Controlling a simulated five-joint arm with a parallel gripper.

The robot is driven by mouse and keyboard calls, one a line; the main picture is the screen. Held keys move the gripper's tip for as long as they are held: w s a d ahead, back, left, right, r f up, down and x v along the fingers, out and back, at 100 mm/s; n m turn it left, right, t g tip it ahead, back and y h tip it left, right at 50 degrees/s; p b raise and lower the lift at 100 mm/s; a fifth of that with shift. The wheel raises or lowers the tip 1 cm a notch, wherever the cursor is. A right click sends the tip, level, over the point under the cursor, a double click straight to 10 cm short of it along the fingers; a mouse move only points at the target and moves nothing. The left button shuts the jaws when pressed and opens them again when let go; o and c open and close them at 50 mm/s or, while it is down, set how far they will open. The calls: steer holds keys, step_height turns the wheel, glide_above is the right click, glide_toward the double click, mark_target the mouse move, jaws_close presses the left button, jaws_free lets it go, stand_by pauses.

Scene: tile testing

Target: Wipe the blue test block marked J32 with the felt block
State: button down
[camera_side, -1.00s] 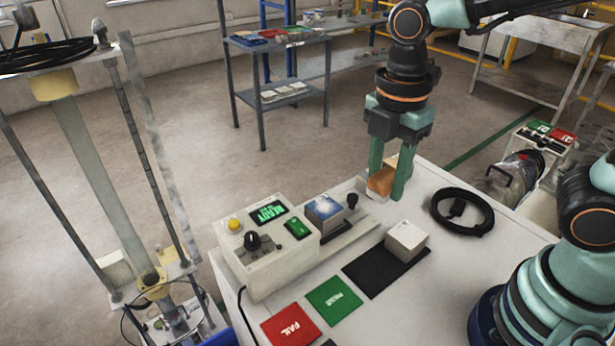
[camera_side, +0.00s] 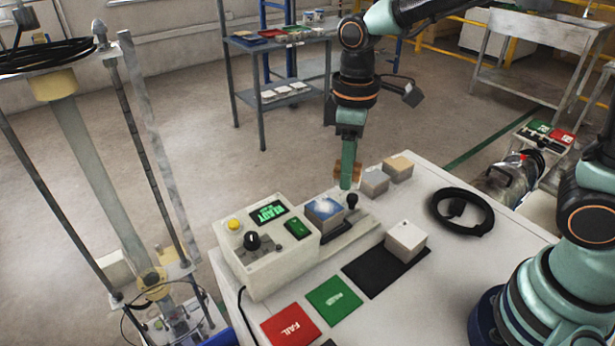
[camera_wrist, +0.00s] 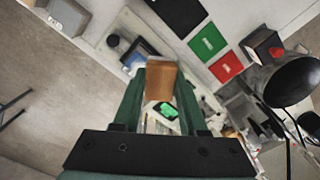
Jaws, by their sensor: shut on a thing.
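My gripper (camera_side: 347,182) is shut on a brown-orange felt block (camera_side: 338,172), held in the air behind the tester, left of the two blocks at the table's back edge. In the wrist view the felt block (camera_wrist: 160,80) sits between both fingers. A block with a blue, white-patched top (camera_side: 324,208) rests on the tester's platform, just in front and left of my gripper, apart from it. I cannot read any J32 mark on it.
The tester (camera_side: 265,262) has a green screen and knobs. A grey block (camera_side: 374,181) and a tan-topped block (camera_side: 397,168) stand behind. A white block (camera_side: 405,240) sits on a black mat (camera_side: 372,275). A black cable ring (camera_side: 438,206) lies right.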

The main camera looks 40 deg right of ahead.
mark_target(319, 202)
steer(key=shift+w+d+f+m, duration=0.1)
steer(key=shift+w+f+m, duration=0.65)
steer(key=shift+f+m, duration=0.55)
steer(key=shift+w+d+f+m, duration=0.1)
steer(key=shift+w+f+m, duration=0.6)
steer(key=shift+f+m, duration=0.6)
steer(key=shift+w+d+f+m, duration=0.1)
steer(key=shift+w+f+m, duration=0.75)
steer(key=shift+f, duration=0.85)
steer(key=shift+w+f, duration=0.3)
steer(key=shift+f, duration=0.35)
steer(key=shift+w+f, duration=0.3)
steer(key=shift+f, duration=0.3)
steer(key=shift+w, duration=0.75)
steer(key=shift+s, duration=1.3)
steer(key=w, duration=0.3)
steer(key=shift+w, duration=0.15)
steer(key=shift+s, duration=1.75)
steer(key=w, duration=0.3)
steer(key=shift+w, duration=0.15)
step_height(319, 202, up, 8)
steer(key=shift+r, duration=0.15)
